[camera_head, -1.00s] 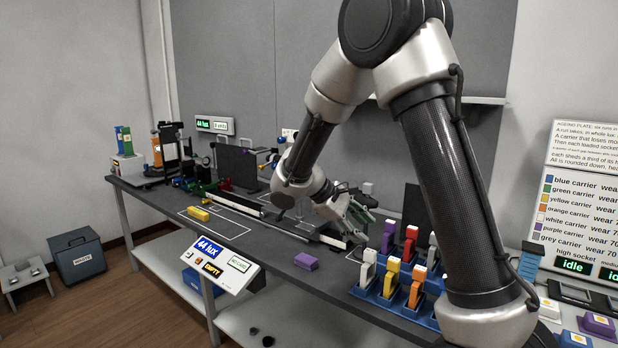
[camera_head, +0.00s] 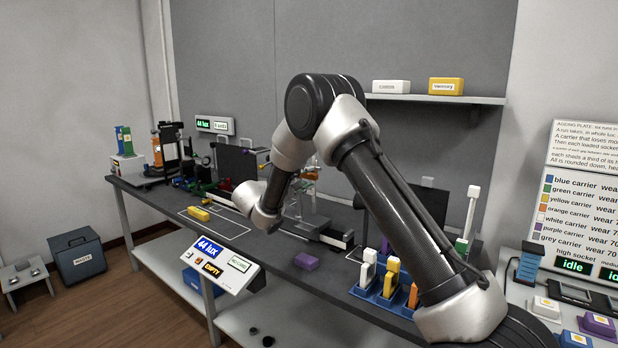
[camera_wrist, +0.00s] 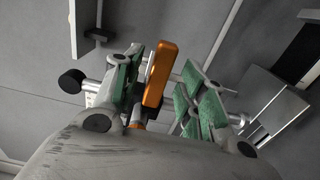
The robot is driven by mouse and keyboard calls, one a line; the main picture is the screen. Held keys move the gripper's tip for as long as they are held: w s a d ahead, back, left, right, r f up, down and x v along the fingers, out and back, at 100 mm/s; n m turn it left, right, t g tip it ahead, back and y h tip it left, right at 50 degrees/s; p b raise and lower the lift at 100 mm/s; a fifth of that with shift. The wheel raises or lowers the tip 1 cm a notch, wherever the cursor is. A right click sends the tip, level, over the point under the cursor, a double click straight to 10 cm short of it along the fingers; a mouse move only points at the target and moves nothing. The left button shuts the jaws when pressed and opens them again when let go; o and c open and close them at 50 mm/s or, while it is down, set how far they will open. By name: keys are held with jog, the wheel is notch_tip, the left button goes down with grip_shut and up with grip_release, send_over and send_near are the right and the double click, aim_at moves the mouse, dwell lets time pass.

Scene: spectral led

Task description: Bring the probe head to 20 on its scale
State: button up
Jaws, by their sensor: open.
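My gripper (camera_wrist: 160,92) is open, its green-padded fingers on either side of an orange block-shaped grip (camera_wrist: 160,74) in the wrist view. I cannot tell whether a pad touches it. The orange grip also shows as a small patch in the head view (camera_head: 311,176), behind my forearm. It may belong to the probe head, but the frames do not settle that. A long dark rail (camera_head: 335,238) runs along the bench, its middle hidden by my arm. I cannot read any scale or pointer in either view.
A blue rack (camera_head: 375,297) of coloured carriers stands at right, partly behind my arm. A tilted display (camera_head: 221,262) reads 44 lux. A dark upright panel (camera_head: 236,164) stands behind the rail.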

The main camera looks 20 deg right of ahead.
jog(key=shift+x, duration=1.45)
grip_shut()
notch_tip(320, 180, down, 8)
grip_release()
